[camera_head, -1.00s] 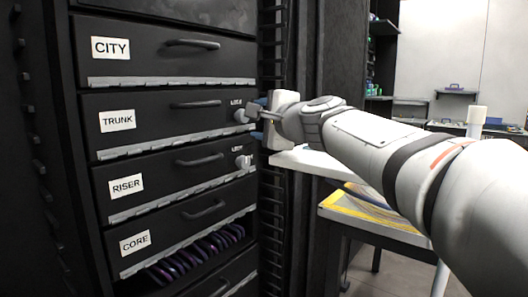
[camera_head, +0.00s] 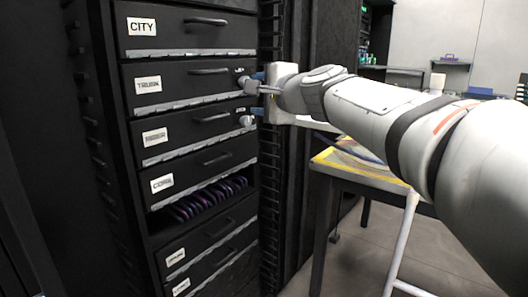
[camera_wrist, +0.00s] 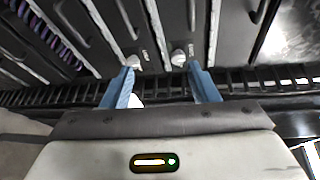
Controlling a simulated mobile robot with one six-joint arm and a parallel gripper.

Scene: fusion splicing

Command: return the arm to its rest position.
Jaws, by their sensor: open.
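My arm reaches in from the right of the head view. My gripper (camera_head: 262,84) is at the right edge of the black rack, beside the drawer labelled TRUNK (camera_head: 171,86). In the wrist view its two blue fingers (camera_wrist: 162,82) are spread apart, with nothing seen held between them. A pale knob (camera_wrist: 132,61) is close to the left fingertip and another knob (camera_wrist: 178,57) lies just beyond the right one. I cannot tell whether either finger touches a knob.
The rack has several drawers, among them CITY (camera_head: 185,30). Purple cables (camera_head: 208,199) fill an opening under the CORE drawer (camera_head: 203,170). A table with a yellow-edged top (camera_head: 355,170) stands right of the rack, below my arm. Floor shows at lower right.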

